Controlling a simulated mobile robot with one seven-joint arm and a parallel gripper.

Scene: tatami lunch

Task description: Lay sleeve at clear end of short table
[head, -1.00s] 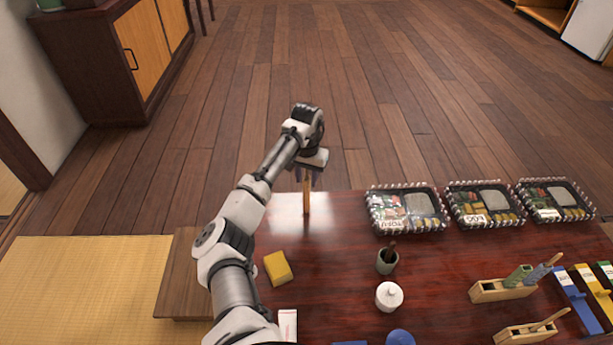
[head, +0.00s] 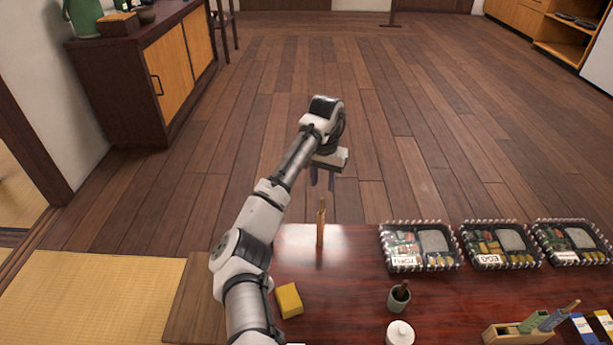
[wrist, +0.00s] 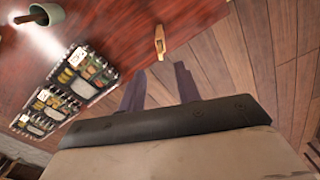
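A narrow tan piece (head: 321,226) stands upright at the far left end of the dark red table (head: 345,290); I cannot tell for sure that it is the sleeve. In the wrist view the same piece (wrist: 160,42) lies beyond the fingertips, near the table edge. My gripper (head: 322,184) is above it and apart from it, pointing down. Its two fingers are spread, with nothing between them in the wrist view (wrist: 160,84).
Three packed lunch trays (head: 416,268) line the far edge to the right. A yellow block (head: 289,300), a dark cup (head: 399,299), a white pot (head: 400,333) and a wooden holder (head: 515,332) stand nearer. The table around the tan piece is clear.

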